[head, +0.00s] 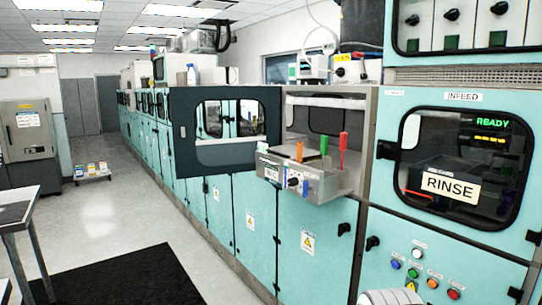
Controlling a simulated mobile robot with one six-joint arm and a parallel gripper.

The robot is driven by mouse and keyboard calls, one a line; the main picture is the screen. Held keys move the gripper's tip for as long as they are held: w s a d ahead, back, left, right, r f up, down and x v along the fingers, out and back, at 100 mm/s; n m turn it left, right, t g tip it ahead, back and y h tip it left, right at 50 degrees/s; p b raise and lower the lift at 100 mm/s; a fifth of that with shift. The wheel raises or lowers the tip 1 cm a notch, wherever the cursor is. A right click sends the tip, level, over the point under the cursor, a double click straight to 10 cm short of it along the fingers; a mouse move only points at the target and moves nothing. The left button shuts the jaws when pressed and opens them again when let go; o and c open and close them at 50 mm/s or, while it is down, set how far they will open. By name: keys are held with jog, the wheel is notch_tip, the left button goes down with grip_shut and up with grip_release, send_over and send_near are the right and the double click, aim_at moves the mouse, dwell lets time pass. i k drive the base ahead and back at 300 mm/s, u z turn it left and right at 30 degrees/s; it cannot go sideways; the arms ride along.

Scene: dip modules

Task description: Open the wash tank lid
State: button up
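No label reading "wash" can be made out, so I cannot tell for sure which part is the wash tank lid. An open bay (327,108) in the teal machine line stands right of centre, with a pale flat panel across its upper part. A dark-framed windowed door (183,140) left of it stands out from the machine front and looks swung open. Below the bay, a grey metal box (325,186) with a black knob juts forward, with orange, green and red handles upright at it. My gripper is not in view; a white rounded part, probably my arm, shows at the bottom edge.
Right of the bay, the module marked INFEED has a shut window (440,165) with a RINSE sign and a READY display. Coloured buttons (425,275) sit below it. A dark floor mat (120,277) and a table (18,212) are at left.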

aim_at(289, 151)
jog(key=u, duration=0.55)
jog(key=i, duration=1.6)
jog(key=z, duration=0.55)
